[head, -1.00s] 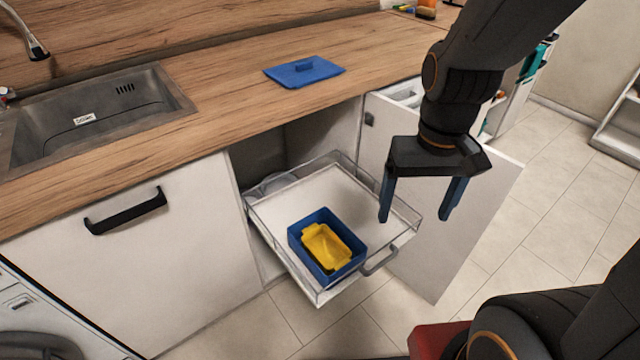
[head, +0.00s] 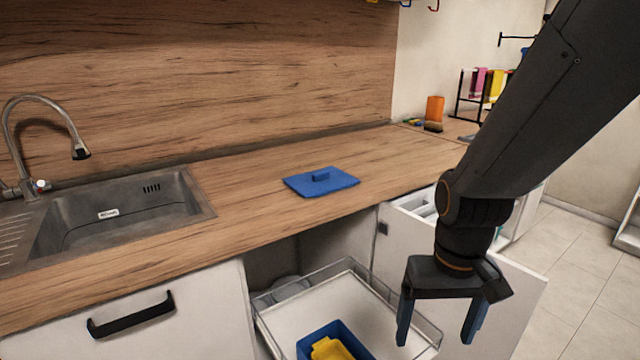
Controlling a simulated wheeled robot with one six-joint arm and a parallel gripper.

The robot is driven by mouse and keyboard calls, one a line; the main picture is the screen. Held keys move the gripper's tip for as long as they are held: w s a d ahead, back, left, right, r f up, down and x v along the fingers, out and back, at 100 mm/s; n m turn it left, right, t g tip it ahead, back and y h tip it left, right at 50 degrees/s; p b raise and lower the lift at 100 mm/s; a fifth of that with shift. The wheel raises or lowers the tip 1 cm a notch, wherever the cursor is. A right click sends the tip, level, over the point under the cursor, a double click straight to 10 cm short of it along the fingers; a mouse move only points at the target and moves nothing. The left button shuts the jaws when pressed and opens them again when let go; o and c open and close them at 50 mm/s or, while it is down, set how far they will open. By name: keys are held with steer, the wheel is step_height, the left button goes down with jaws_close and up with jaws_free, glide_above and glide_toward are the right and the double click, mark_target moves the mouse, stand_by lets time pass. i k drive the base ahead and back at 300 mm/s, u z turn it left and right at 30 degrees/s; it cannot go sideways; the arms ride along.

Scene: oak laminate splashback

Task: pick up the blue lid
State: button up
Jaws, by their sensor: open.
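The blue lid (head: 318,186) lies flat on the wooden counter, right of the sink, with its small raised handle facing up. Nothing covers it. My gripper (head: 436,338) is open and empty, fingers pointing down. In the picture it is below and to the right of the lid, in front of the counter and over the right part of the pulled-out drawer. It is well apart from the lid.
The drawer (head: 345,296) is pulled out below the counter, holding a blue box (head: 307,346) with a yellow container (head: 328,350) inside. The sink (head: 110,215) and faucet (head: 45,105) are at the left. The counter around the lid is clear.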

mark_target(322, 181)
steer(key=u, duration=0.2)
steer(key=i, duration=0.6)
steer(key=u, duration=0.5)
